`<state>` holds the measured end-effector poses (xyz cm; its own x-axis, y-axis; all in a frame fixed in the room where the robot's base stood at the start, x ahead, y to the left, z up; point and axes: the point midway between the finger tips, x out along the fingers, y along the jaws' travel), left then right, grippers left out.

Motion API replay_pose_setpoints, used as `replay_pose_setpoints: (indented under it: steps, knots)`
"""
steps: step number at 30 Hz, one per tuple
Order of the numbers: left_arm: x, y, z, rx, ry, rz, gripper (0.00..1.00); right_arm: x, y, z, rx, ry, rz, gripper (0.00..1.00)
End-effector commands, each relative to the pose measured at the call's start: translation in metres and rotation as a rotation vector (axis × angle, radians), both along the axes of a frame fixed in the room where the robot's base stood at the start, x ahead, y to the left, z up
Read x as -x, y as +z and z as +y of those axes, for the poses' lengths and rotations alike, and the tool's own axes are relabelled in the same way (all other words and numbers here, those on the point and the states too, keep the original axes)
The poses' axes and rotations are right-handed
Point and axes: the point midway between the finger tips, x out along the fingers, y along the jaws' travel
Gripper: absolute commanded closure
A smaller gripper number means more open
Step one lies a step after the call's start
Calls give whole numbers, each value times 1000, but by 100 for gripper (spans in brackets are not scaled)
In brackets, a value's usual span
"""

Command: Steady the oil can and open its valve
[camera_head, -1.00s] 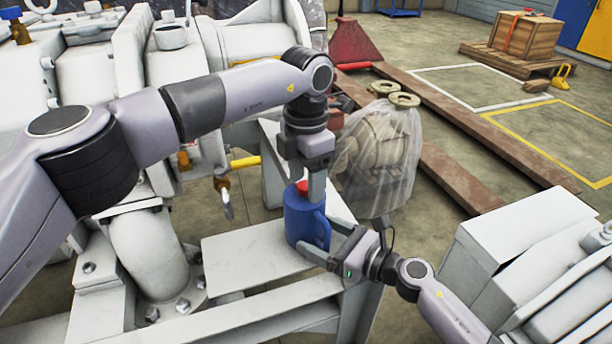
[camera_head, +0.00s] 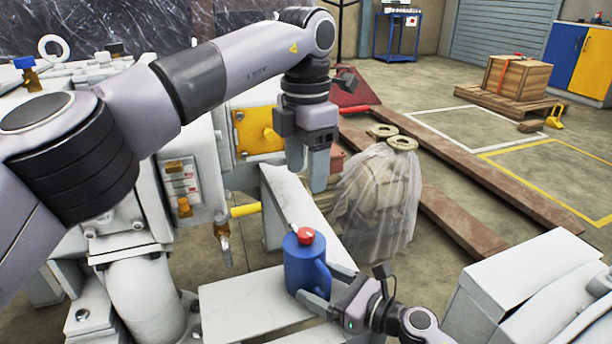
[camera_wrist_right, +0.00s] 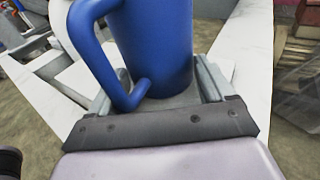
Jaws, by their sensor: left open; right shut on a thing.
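The blue oil can (camera_head: 303,268) stands upright on a white metal ledge, with its red cap (camera_head: 305,236) on top. My right gripper (camera_head: 322,288) is shut on the lower body of the can from the right. In the right wrist view the can (camera_wrist_right: 160,45) sits between the fingers (camera_wrist_right: 155,88), its handle toward the camera's left. My left gripper (camera_head: 309,165) is open and empty, pointing down above the can and clear of the cap. The far side of the can is hidden.
The white ledge (camera_head: 240,300) lies under the can. White machinery (camera_head: 145,285) with pipes and a yellow-handled valve (camera_head: 245,210) stands to the left. A plastic-wrapped part (camera_head: 378,200) is behind on the right. A white block (camera_head: 520,265) is at the lower right.

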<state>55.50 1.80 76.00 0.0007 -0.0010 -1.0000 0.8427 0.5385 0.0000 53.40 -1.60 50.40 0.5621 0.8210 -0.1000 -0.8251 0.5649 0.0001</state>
Motion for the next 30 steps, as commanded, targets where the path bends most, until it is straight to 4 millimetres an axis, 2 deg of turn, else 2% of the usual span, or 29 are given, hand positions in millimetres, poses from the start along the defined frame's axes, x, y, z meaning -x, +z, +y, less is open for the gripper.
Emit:
replay_pose_setpoints:
  steps: [8,9,10,20,26,30]
  knots:
    - [0,0,0,0,0,0,40,0,0,0,-1,1,0,36]
    - [0,0,0,0,0,0,40,0,0,0,-1,1,0,9]
    - [0,0,0,0,0,0,40,0,0,0,-1,1,0,0]
    - [0,-1,0,0,0,0,40,2,0,-4,0,0,0,0]
    - [0,-1,0,0,0,0,40,17,2,-25,2,0,0,0]
    - [0,-1,0,0,0,0,40,34,5,-49,3,0,1,0]
